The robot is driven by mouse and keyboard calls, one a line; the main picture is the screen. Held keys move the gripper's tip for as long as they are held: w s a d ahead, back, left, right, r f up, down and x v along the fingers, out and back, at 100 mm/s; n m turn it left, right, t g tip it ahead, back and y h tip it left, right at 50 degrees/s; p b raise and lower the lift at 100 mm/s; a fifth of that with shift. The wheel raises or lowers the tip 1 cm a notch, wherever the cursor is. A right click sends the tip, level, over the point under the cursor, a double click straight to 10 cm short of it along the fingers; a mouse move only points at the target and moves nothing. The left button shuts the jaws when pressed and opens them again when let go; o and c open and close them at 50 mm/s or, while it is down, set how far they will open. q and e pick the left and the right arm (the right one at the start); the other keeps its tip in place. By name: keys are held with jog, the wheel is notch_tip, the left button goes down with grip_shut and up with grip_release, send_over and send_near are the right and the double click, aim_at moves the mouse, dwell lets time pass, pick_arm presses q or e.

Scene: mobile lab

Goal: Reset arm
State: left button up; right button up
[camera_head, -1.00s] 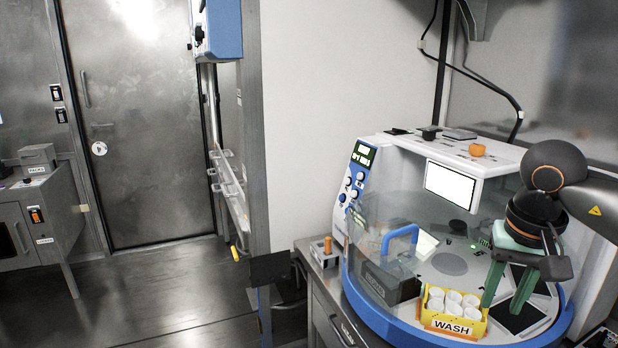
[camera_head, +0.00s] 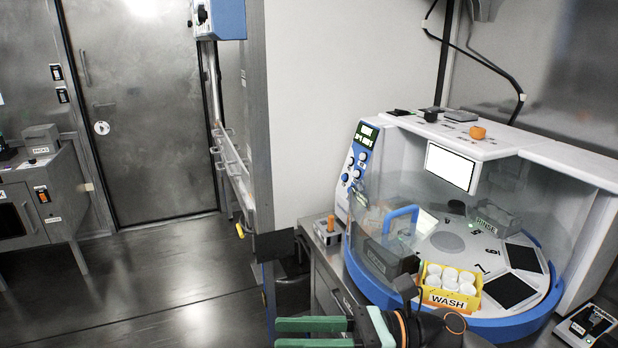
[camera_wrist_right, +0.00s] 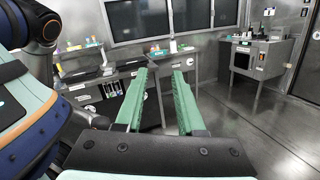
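My right gripper (camera_head: 280,333) is at the bottom of the head view, in front of the round machine. Its two green fingers point left, with a gap between them. In the right wrist view the fingers of the same gripper (camera_wrist_right: 162,74) stand apart with nothing between them. My left gripper is in neither view.
The round machine (camera_head: 480,326) has a blue rim and a clear cover. A yellow WASH rack (camera_head: 435,298) with several white cups sits at its front. A grey cabinet (camera_head: 40,215) stands far left. The floor (camera_head: 165,285) before the door is clear.

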jog(key=w+d+f+n+t+h+p, duration=0.15)
jog(key=d+f+n+t+h, duration=0.3)
jog(key=n, duration=0.75)
jog(key=w+d+f+n+t+h, duration=0.25)
jog(key=f+n+t, duration=0.25)
jog(key=n+t, duration=0.5)
jog(key=w+d+f+n+t+h+p, duration=0.1)
jog(key=d+f+n+t+h, duration=0.3)
jog(key=n, duration=1)
jog(key=s+d+f+m+g+h, duration=0.3)
jog(key=s+f+m, duration=0.4)
jog(key=f, duration=0.3)
jog(key=s+d+f+m+g+h, duration=0.3)
jog(key=s+d+f+m+g, duration=0.1)
jog(key=s+f+m, duration=0.3)
notch_tip(320, 180, down, 3)
jog(key=shift+s+d+f+g, duration=0.15)
jog(key=shift+s+g, duration=0.3)
jog(key=shift+s, duration=0.65)
